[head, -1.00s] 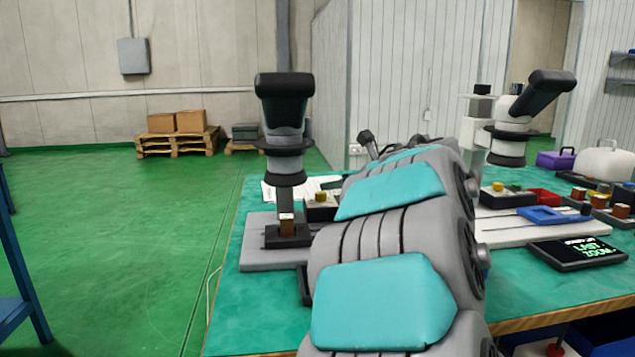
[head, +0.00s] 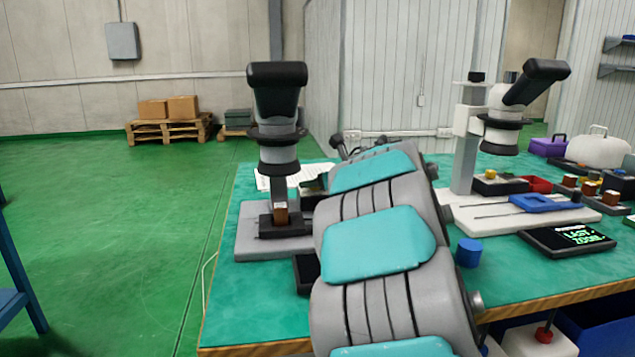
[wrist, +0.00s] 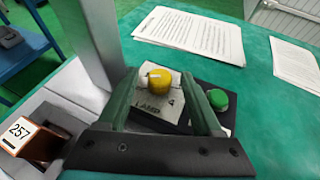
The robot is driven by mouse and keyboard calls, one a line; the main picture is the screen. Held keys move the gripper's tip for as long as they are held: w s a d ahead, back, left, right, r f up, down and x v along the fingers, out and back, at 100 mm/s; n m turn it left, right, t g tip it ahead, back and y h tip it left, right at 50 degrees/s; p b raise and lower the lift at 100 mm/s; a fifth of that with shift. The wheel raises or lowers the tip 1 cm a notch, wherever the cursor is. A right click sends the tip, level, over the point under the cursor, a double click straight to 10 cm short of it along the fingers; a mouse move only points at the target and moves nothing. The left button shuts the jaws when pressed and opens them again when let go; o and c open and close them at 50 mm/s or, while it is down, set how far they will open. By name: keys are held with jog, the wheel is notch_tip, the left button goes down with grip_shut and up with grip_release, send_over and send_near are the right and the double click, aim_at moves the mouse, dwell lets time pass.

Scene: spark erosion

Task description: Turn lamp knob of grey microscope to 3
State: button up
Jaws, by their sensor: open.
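The grey microscope (head: 277,120) stands at the left end of the green table in the head view, with a black head and a flat grey base. In the wrist view, its yellow lamp knob (wrist: 160,79) sits on a light plate (wrist: 150,108) marked LAMP, with a digit 4 visible at the right. My gripper (wrist: 160,74) is open, with one dark green finger on each side of the yellow knob. I cannot tell whether the fingers touch it. A 3 and the knob's pointer cannot be made out. In the head view my arm hides the gripper.
A green knob (wrist: 218,99) is close beside the right finger. A brown block labelled 257 (wrist: 28,139) stands at lower left. Printed sheets (wrist: 192,33) lie behind. A white microscope (head: 500,110), a blue cylinder (head: 468,252) and a dark display (head: 567,240) are at right.

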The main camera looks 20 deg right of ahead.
jog(key=shift+c, duration=0.3)
grip_shut()
dwell(0.4)
jog(key=shift+a+r+m+h, duration=0.1)
jog(key=shift+a+m+h, duration=0.1)
jog(key=shift+m+h, duration=0.35)
jog(key=shift+a+m+h, duration=0.1)
jog(key=shift+m+h, duration=1.65)
jog(key=shift+h, duration=0.4)
jog(key=shift+g, duration=0.3)
jog(key=shift+o, duration=0.3)
grip_release()
